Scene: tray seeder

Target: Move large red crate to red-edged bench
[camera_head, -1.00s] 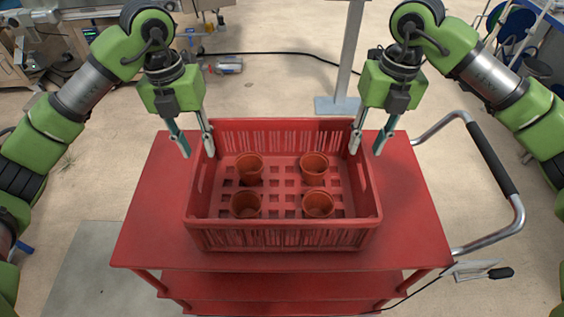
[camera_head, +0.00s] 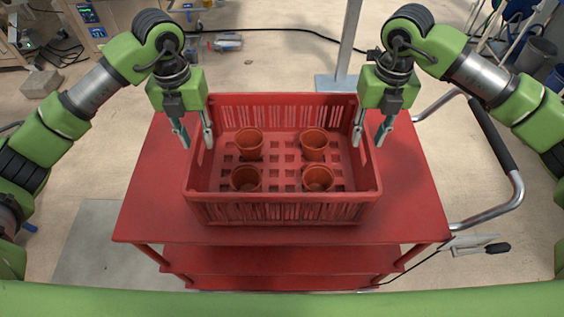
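The large red crate (camera_head: 283,212) stands level on the top of a red cart (camera_head: 152,205), in front of me. It holds several terracotta pots (camera_head: 314,146). My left gripper (camera_head: 196,145) is open at the crate's left side, one finger outside the side wall and one on the inner side. My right gripper (camera_head: 370,143) is open at the right side in the same way. Both grippers look empty, with gaps between their fingers. I cannot tell whether the fingers touch the walls. No red-edged bench can be made out.
The cart has a lower shelf (camera_head: 280,262) and a grey and black handle (camera_head: 497,140) on its right. A grey post (camera_head: 348,45) on a base plate stands behind it. A cable (camera_head: 285,30) and small items lie on the floor. Buckets (camera_head: 537,52) are at the far right.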

